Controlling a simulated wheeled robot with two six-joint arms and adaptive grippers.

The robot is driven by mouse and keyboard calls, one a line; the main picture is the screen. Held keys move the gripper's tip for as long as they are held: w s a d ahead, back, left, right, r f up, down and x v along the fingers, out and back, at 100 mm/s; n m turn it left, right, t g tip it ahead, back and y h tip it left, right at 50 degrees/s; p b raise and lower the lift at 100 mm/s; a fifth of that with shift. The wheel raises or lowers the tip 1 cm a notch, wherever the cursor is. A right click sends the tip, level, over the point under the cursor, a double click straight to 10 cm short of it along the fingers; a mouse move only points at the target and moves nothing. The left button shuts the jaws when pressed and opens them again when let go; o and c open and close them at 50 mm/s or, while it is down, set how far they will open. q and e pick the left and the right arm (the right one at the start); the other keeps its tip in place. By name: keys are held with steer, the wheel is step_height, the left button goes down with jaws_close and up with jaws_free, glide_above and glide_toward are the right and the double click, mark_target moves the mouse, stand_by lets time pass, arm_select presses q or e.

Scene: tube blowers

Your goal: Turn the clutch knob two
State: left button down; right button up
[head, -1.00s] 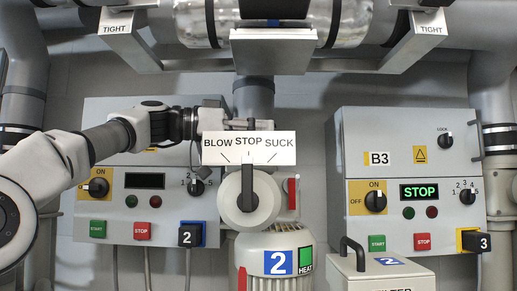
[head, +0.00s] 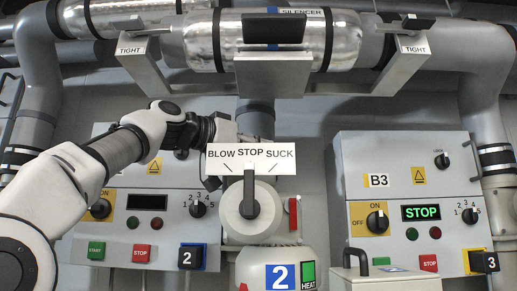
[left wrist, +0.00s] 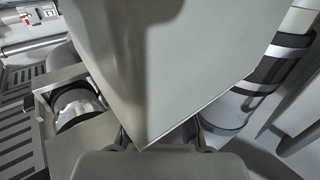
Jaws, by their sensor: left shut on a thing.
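The clutch knob of blower two (head: 249,193) is a black lever on a round light-grey hub. It points straight up at STOP on the white BLOW STOP SUCK plate (head: 251,171). My left gripper (head: 228,137) is at the upper left edge of this plate, partly hidden behind it, above the knob and apart from it. In the left wrist view a large grey plate (left wrist: 150,65) fills the middle, its corner between my left fingertips (left wrist: 163,142). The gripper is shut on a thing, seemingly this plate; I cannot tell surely. My right gripper is not in view.
A silver silencer pipe (head: 205,42) and its grey bracket (head: 285,75) run above. Control boxes stand left (head: 110,225) and right (head: 400,155). A red lever (head: 293,215) sits right of the hub. Blower two's motor (head: 250,262) is below.

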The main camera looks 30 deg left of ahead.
arm_select(q)
steer(key=c, duration=1.1)
jaws_free()
steer(key=shift+w, duration=0.1)
steer(key=shift+w+d, duration=0.1)
steer(key=shift+w, duration=0.05)
